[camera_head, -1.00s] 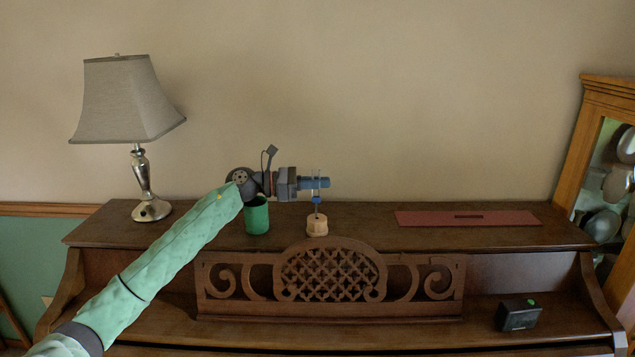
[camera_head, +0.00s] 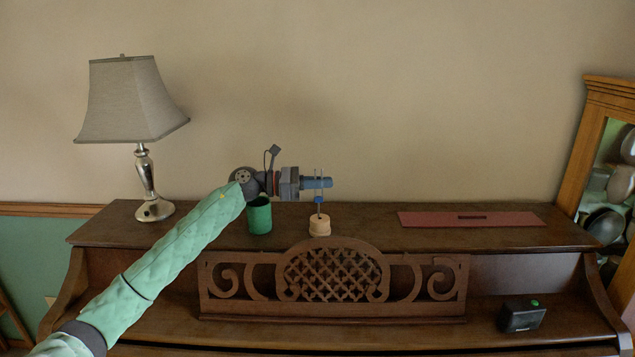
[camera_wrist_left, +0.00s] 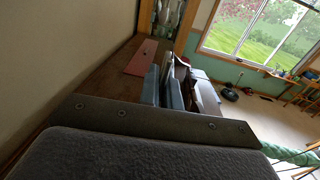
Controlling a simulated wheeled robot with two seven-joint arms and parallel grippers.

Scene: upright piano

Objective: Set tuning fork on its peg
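The tuning fork (camera_head: 319,199) stands upright in the head view, with two thin pale prongs and a blue part below them. Its lower end is over the round wooden peg base (camera_head: 320,228) on the piano top. I cannot tell whether it is seated there. My left gripper (camera_head: 318,183) reaches in level from the left, its blue fingers at the height of the prongs. In the left wrist view the blue-grey fingers (camera_wrist_left: 162,91) lie close together. Whether they grip the fork is unclear. My right gripper is not in view.
A green cup (camera_head: 259,217) stands under my left wrist. A lamp (camera_head: 146,180) stands at the left end of the piano top. A red slotted board (camera_head: 430,219) lies to the right. A small black box (camera_head: 521,316) sits lower right. The piano top between peg and board is clear.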

